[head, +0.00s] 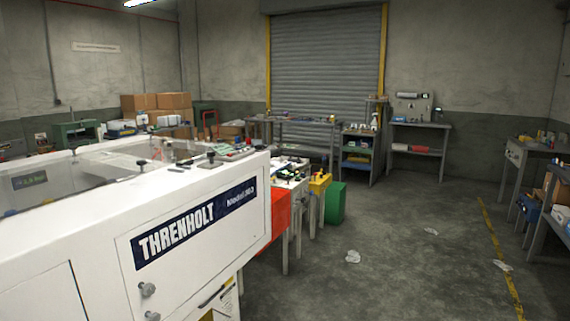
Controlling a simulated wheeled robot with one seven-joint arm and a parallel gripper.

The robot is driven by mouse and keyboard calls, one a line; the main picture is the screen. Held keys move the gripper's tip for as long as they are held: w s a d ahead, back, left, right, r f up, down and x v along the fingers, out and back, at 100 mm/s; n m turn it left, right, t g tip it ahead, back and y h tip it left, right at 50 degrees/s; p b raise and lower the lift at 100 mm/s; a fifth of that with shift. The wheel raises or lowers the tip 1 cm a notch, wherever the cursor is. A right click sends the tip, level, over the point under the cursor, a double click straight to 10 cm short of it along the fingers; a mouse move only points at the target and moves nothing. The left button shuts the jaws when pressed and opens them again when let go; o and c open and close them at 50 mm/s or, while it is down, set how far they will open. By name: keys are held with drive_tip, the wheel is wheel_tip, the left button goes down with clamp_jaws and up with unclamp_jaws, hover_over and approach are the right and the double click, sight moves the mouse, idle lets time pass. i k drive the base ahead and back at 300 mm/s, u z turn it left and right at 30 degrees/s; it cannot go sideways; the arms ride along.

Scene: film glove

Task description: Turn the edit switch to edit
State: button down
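I cannot make out an edit switch or any "edit" marking in the head view. A large white machine (90,235) lettered "THRENHOLT" fills the lower left, with its name on a dark blue plate (195,228). Its top has a long opening and several small dark knobs or clamps, one of them a black knob (211,157) near the right end. Two metal knobs (148,289) sit on its side panel below the plate. A small dark panel with green markings (30,180) shows inside the opening at the far left. My gripper is not in view.
Benches with small items and a red panel (280,215) stand beyond the machine, with a green bin (335,203) beside them. The grey floor (410,265) to the right is mostly open, with scraps of white paper (353,257). Another bench (530,150) lines the right.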

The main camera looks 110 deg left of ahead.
sight(210, 154)
drive_tip(key=u, duration=3.85)
drive_tip(key=k, duration=1.05)
drive_tip(key=z, duration=0.9)
drive_tip(key=i, duration=3.05)
